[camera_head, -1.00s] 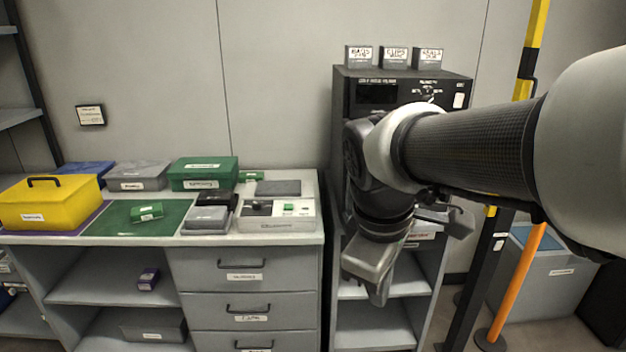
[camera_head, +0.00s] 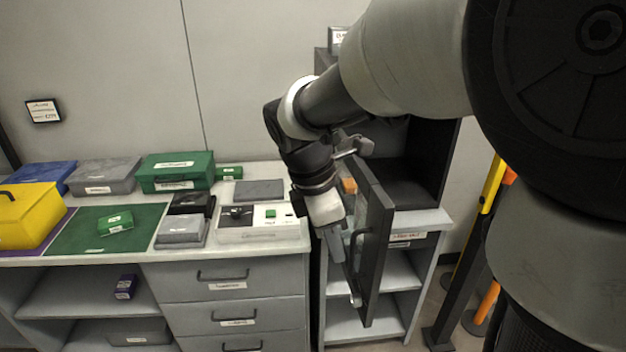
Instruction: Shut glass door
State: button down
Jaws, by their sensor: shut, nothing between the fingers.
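The glass door (camera_head: 373,245) has a dark frame and stands swung open, seen nearly edge-on, in front of the black cabinet (camera_head: 425,160). Part of the cabinet's dark inside shows to the right of the door. My gripper (camera_head: 338,258) points down on the left side of the door, close beside its frame and handle. Its fingers are shut and empty. I cannot tell whether they touch the door. My arm hides the upper part of the cabinet and the door's top left.
A worktop to the left holds a white-topped device (camera_head: 262,222), a green box (camera_head: 176,172), grey boxes and a yellow case (camera_head: 25,215). Drawers (camera_head: 228,285) lie below. Yellow-black and orange posts stand to the right of the cabinet.

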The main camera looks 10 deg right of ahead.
aim_at(364, 271)
jog(key=d+f, duration=0.6)
jog(key=f, duration=0.2)
jog(key=shift+w, duration=0.2)
jog(key=shift+d, duration=0.1)
